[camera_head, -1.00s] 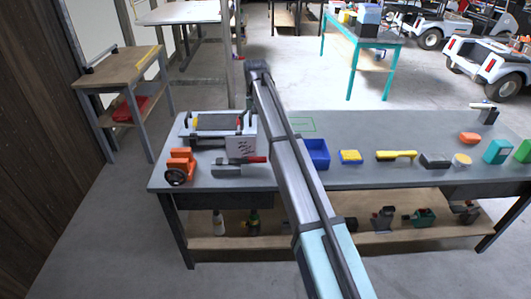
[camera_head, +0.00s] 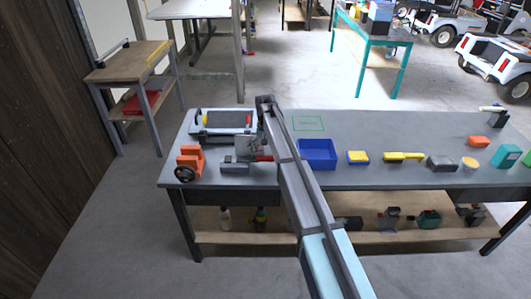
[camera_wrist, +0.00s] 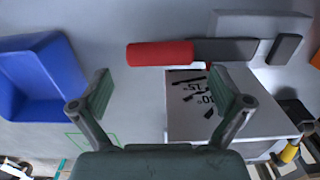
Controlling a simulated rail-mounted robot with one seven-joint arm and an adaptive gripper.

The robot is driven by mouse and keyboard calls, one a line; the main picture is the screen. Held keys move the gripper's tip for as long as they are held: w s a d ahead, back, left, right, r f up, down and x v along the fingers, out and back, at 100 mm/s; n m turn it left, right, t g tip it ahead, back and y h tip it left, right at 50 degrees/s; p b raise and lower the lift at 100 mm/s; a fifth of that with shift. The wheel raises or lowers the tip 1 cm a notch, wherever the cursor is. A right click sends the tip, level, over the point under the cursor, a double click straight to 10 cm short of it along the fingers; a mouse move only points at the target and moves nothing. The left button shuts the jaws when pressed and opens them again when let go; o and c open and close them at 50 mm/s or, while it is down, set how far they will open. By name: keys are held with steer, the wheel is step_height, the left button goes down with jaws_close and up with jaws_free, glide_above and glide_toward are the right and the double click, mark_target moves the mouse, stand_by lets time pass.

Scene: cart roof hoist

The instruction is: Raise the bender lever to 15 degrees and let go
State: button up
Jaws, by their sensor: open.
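The bender (camera_head: 236,167) stands near the bench's left front, with a white angle card (camera_head: 246,146). In the wrist view the card (camera_wrist: 195,115) shows marks near 15 and 30. The lever has a red grip (camera_wrist: 158,53) and a dark bar (camera_wrist: 225,50); it lies along the card's edge. The red grip (camera_head: 264,158) also shows beside my arm in the head view. My gripper (camera_wrist: 165,95) is open and empty. Its two fingers are apart, and the red grip appears beyond them, not clearly between them. In the head view my arm hides the gripper.
A blue bin (camera_head: 318,152) stands right of the bender. An orange vise (camera_head: 189,161) is to its left, and a framed tray (camera_head: 224,119) is behind. A yellow block (camera_head: 357,157) and several tools lie further right. The bench has free room behind the bin.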

mark_target(256, 158)
steer(key=shift+f, duration=1.5)
